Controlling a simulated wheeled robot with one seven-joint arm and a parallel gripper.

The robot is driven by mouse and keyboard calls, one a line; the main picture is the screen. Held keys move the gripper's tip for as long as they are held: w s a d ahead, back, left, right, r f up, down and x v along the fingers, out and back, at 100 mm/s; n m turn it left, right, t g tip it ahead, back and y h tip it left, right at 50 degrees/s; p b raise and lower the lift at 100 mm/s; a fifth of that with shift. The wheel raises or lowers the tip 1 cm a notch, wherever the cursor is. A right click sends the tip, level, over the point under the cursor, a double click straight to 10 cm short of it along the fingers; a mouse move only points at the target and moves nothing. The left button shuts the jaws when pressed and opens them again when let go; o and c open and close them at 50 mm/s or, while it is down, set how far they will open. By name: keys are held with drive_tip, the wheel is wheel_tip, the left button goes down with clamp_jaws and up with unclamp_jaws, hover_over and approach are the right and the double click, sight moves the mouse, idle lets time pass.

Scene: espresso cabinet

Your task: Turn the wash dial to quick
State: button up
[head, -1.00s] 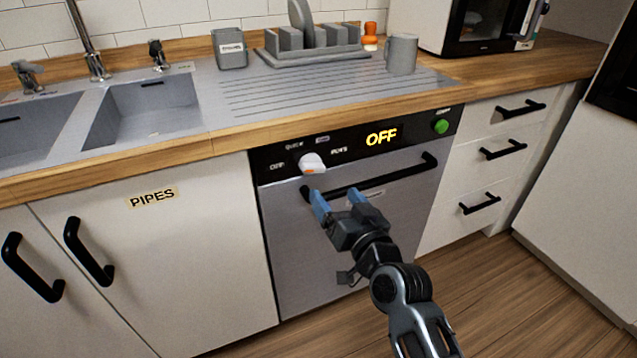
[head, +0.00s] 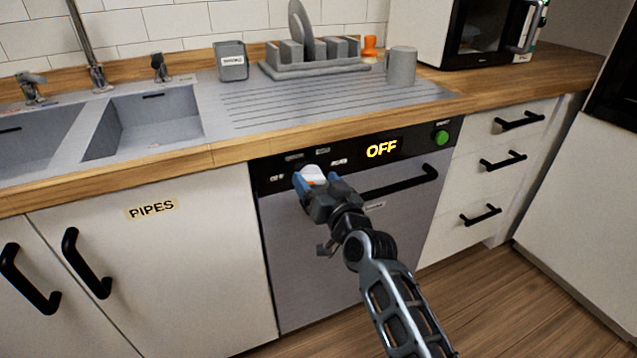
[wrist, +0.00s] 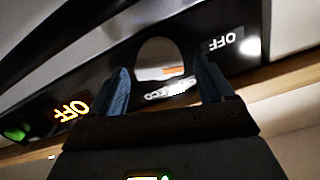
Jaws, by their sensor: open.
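The wash dial (head: 313,172) is a white knob with an orange mark, on the black control strip (head: 265,174) of the dishwasher. Small labels surround it; they are too blurred in the head view to read surely. The yellow display (head: 381,149) reads OFF. My gripper (head: 315,181) is open with its blue fingers on either side of the dial. In the wrist view, which is upside down, the dial (wrist: 158,58) shows between the fingertips of my gripper (wrist: 163,82), with its orange mark visible. Whether the fingers touch it I cannot tell.
A black door handle (head: 400,182) runs across the dishwasher front, just below the strip. A green button (head: 441,138) is at the strip's right end. The wooden counter edge (head: 220,152) overhangs above. A cupboard labelled PIPES (head: 180,260) stands to the left.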

drive_tip(key=shift+c, duration=0.5)
drive_tip(key=c, duration=0.9)
drive_tip(key=shift+c, duration=0.2)
drive_tip(key=m, duration=0.4)
drive_tip(key=shift+d+f+m, duration=0.1)
drive_tip(key=shift+m, duration=0.3)
drive_tip(key=m, duration=0.4)
drive_tip(key=shift+d+m, duration=0.1)
drive_tip(key=shift+m, duration=0.3)
drive_tip(key=shift+f, duration=0.1)
drive_tip(key=o, duration=1)
